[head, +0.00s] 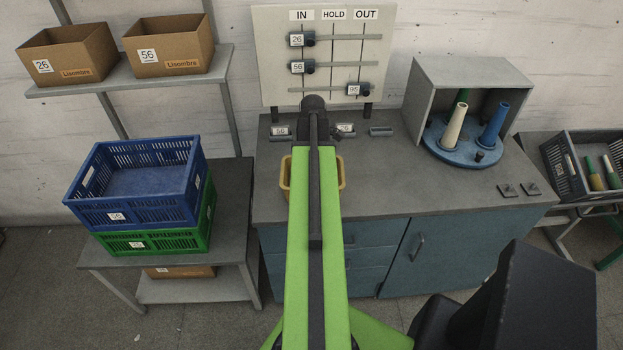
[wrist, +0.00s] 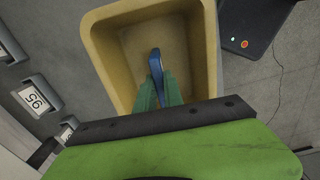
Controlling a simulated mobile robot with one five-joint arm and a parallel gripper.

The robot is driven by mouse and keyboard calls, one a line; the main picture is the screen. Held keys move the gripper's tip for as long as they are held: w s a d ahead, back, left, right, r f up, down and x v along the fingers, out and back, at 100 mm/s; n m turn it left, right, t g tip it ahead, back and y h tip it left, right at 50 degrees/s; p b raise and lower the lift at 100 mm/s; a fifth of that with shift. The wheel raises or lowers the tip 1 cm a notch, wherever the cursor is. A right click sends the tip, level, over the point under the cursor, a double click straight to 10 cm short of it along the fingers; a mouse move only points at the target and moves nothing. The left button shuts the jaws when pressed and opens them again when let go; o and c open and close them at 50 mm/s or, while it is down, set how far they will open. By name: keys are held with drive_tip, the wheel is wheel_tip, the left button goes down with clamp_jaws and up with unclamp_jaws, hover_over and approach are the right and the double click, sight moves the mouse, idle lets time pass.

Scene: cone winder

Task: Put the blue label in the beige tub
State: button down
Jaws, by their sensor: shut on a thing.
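The beige tub (wrist: 104,54) fills the upper middle of the wrist view, with its open top toward the camera. In the head view only the side edges of the tub (head: 285,180) show, on the counter behind my arm. My gripper (wrist: 158,88), with green fingers, is shut on the blue label (wrist: 156,62). In the wrist view the label appears over the tub's inside floor; its exact height cannot be told. My arm hides the gripper and the label in the head view.
A grey box with cones on a blue disc (head: 460,148) stands right. A blue crate (head: 135,180) sits on a green crate at left.

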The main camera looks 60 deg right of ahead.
drive_tip(key=shift+f, duration=0.55)
drive_tip(key=c, duration=1.9)
unclamp_jaws()
drive_tip(key=shift+f, duration=0.1)
drive_tip(key=o, duration=0.4)
drive_tip(key=shift+o, duration=0.2)
drive_tip(key=shift+r, duration=0.2)
wheel_tip(320, 180, up, 12)
drive_tip(key=p, duration=1.2)
